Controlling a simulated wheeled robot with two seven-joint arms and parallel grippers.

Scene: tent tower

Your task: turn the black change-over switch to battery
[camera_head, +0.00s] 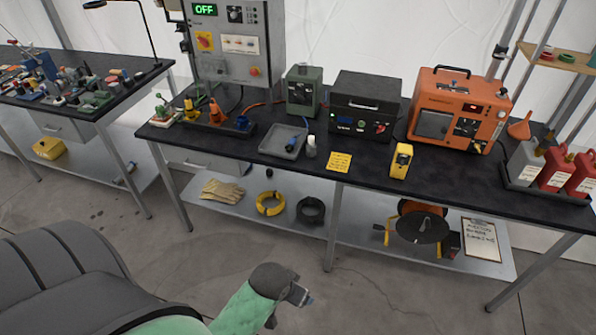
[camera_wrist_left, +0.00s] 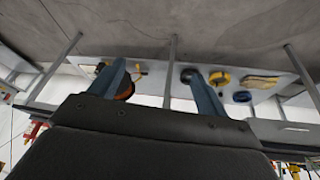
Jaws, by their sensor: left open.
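A grey control panel (camera_head: 262,60) stands at the back of the bench, with a lit green OFF display (camera_head: 205,9). A black switch (camera_head: 235,14) sits to the right of that display; it looks like the change-over switch, but its position and lettering are too small to read. My left gripper (camera_head: 303,296) is in front of the bench, low in the head view and well apart from the panel. In the left wrist view my left gripper (camera_wrist_left: 162,82) has its two blue fingers spread, with nothing between them. My right gripper is out of view.
The black bench top (camera_head: 270,168) carries a green box (camera_head: 303,91), a black unit (camera_head: 364,105), an orange generator (camera_head: 459,110), a grey tray (camera_head: 283,141) and a yellow meter (camera_head: 401,160). Red and white jugs stand at the right end. The lower shelf holds coils, gloves and a reel.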

